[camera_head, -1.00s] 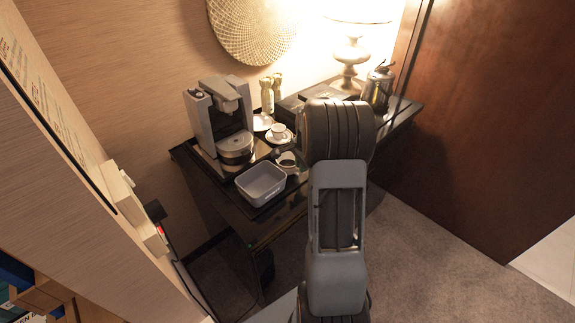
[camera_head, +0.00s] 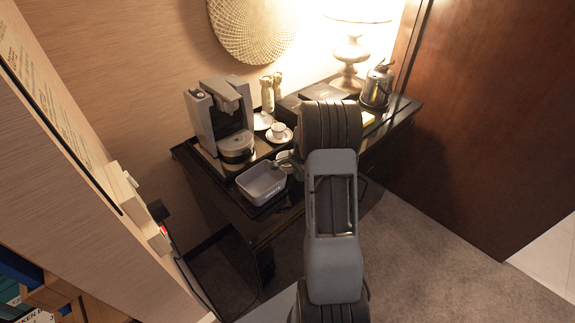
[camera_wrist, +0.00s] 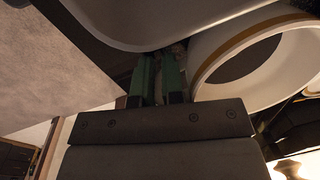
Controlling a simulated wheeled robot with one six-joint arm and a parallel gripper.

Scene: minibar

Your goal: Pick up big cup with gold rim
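The big white cup with a gold rim (camera_wrist: 212,72) fills the upper right of the wrist view, its dark opening facing the camera. In the head view a white cup (camera_head: 283,156) shows partly beside the grey bin, mostly hidden by my arm. My gripper (camera_wrist: 160,62) has its two green fingers close together, with a narrow gap, just left of the cup's wall. Something small and pale is at the fingertips, possibly the cup's handle. I cannot tell whether the fingers are closed on it.
A grey bin (camera_head: 264,190) stands at the table's front, close to the cup. A coffee machine (camera_head: 220,125) stands at the left. A small cup (camera_head: 278,129) sits on a saucer. A kettle (camera_head: 377,87) and a lamp (camera_head: 350,50) stand at the back right.

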